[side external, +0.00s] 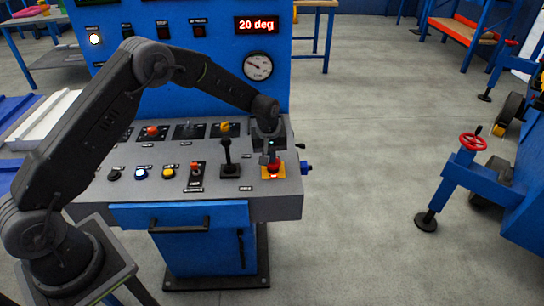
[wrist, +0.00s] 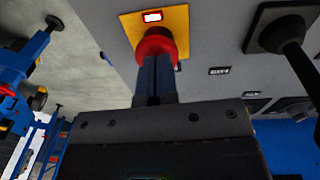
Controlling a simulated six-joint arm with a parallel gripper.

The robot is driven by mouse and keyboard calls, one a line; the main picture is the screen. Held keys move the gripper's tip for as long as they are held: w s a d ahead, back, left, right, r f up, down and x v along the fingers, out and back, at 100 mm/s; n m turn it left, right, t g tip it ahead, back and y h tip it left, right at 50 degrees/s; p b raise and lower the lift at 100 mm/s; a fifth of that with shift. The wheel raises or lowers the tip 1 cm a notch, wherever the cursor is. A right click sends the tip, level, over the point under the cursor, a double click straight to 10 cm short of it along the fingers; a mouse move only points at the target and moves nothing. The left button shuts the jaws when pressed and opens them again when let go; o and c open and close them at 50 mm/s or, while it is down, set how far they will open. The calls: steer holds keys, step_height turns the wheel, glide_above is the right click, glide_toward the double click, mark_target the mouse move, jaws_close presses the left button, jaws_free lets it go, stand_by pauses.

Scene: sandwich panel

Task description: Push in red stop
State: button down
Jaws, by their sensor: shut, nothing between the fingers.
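The red stop (side external: 273,167) is a red mushroom button on a yellow square plate (side external: 279,175) at the right end of the grey panel top. My gripper (side external: 270,158) is directly above it, fingers pointing down. In the wrist view the shut fingers (wrist: 154,68) overlap the red stop (wrist: 155,44) and hide part of it. The fingertips look at or very near its top; I cannot tell whether they touch or whether the button is pressed in.
A black joystick lever (side external: 227,155) stands just left of the stop, also in the wrist view (wrist: 292,45). The upright blue panel carries a gauge (side external: 257,66) and a display reading 20 deg (side external: 257,25).

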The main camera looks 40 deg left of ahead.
step_height(320, 180, up, 13)
steer(key=s, duration=0.1)
steer(key=shift+r, duration=0.1)
stand_by(0.3)
steer(key=s+d+r+m+t, duration=0.15)
steer(key=s+r+m, duration=0.25)
steer(key=s+r, duration=1.05)
steer(key=s+m+t, duration=0.3)
steer(key=s+m, duration=0.2)
steer(key=s, duration=1.4)
steer(key=shift+d+f, duration=0.25)
steer(key=shift+d, duration=0.05)
